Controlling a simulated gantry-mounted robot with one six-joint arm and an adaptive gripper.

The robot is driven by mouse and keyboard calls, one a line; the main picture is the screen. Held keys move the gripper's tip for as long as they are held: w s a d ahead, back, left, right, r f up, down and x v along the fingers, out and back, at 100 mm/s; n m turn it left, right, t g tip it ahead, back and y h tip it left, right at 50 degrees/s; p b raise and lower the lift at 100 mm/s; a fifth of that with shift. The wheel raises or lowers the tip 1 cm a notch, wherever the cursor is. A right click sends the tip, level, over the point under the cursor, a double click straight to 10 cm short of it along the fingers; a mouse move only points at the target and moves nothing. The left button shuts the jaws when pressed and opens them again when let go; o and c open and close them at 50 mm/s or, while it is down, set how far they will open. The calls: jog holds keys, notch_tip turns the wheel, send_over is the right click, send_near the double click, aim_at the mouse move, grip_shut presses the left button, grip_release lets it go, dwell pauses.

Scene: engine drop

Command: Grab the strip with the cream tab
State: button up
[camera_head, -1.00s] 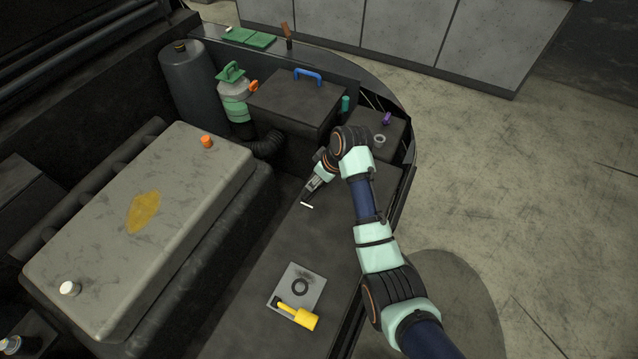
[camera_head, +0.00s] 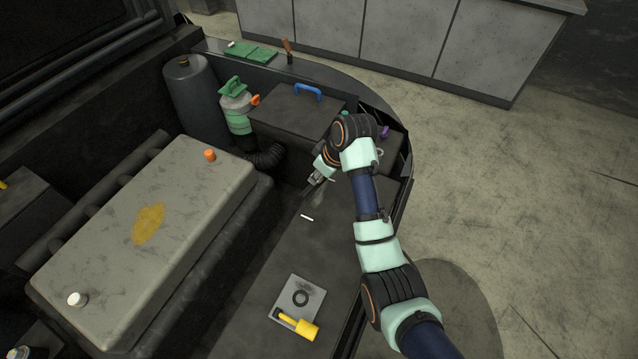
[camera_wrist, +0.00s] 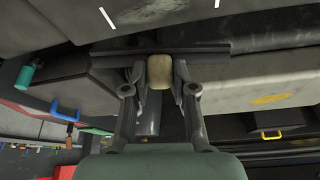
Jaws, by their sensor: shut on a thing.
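In the wrist view, my gripper (camera_wrist: 160,88) is shut on the cream tab (camera_wrist: 159,72), with one finger on each side of it. The dark strip (camera_wrist: 205,50) runs crosswise just beyond the fingertips, at the far end of the tab. In the head view, my gripper (camera_head: 314,181) is above the dark ledge beside the engine, in front of the black box. The strip and tab are too small and dark to make out there.
The grey engine cover (camera_head: 180,210) with an orange cap (camera_head: 210,155) lies left. The black box (camera_head: 297,110) with a blue handle (camera_head: 307,92) stands behind. A white mark (camera_head: 307,217), a grey plate (camera_head: 298,297) and a yellow-handled tool (camera_head: 300,326) are on the ledge.

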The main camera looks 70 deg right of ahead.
notch_tip(320, 180, up, 12)
jog(key=p, duration=0.2)
jog(key=shift+p, duration=0.3)
